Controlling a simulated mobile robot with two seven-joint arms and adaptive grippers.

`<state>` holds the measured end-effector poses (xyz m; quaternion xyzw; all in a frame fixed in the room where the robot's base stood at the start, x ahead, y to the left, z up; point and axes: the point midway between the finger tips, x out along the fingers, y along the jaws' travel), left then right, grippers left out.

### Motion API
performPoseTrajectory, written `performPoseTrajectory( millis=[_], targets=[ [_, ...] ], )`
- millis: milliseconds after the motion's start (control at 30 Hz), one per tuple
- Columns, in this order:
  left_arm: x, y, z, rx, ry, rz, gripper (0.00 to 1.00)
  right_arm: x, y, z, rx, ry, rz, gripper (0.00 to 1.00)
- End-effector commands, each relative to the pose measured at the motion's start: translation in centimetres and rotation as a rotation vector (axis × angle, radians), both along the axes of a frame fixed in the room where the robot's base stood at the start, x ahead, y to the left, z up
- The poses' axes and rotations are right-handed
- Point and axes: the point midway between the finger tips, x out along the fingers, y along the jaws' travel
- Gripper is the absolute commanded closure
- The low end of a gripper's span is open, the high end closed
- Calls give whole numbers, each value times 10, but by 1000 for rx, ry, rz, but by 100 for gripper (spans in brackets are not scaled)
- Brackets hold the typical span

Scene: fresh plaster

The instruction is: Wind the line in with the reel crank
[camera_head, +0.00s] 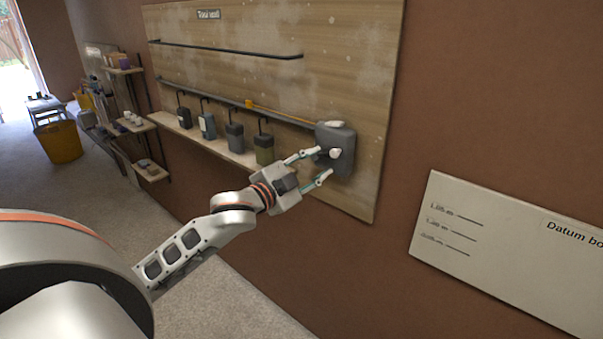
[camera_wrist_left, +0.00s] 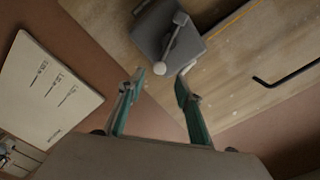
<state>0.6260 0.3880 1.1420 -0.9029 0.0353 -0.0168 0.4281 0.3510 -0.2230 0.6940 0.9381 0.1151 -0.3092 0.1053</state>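The reel (camera_head: 345,140) is a dark grey box on the wooden board, with a pale piece on top. Its crank has a light round knob (camera_head: 335,153). In the left wrist view the reel (camera_wrist_left: 150,28) shows its crank arm ending in the pale knob (camera_wrist_left: 160,68). A thin orange line runs left from the reel to an orange marker (camera_head: 250,104) on the rail. My left gripper (camera_head: 318,166) is open at the crank; in the wrist view its fingertips (camera_wrist_left: 161,76) stand apart on either side of the knob, without clear contact. My right gripper is not in view.
The wooden board (camera_head: 345,60) carries dark rails and a ledge (camera_head: 205,138) with several hanging containers left of the reel. A white datum board (camera_head: 500,245) is on the brown wall at right. Shelves and a yellow bucket (camera_head: 60,142) stand far left.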

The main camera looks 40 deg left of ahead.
Motion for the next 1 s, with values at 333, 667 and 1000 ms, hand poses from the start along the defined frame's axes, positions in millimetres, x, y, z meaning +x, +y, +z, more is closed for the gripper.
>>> performPoseTrajectory(
  millis=[333,667,1000],
  targets=[
    [-50,4,-1,0,1,0,66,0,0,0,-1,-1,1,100],
    [-63,5,0,0,0,0,66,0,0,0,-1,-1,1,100],
    [-61,10,-4,49,-1,16,66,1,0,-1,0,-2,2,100]
  ],
)
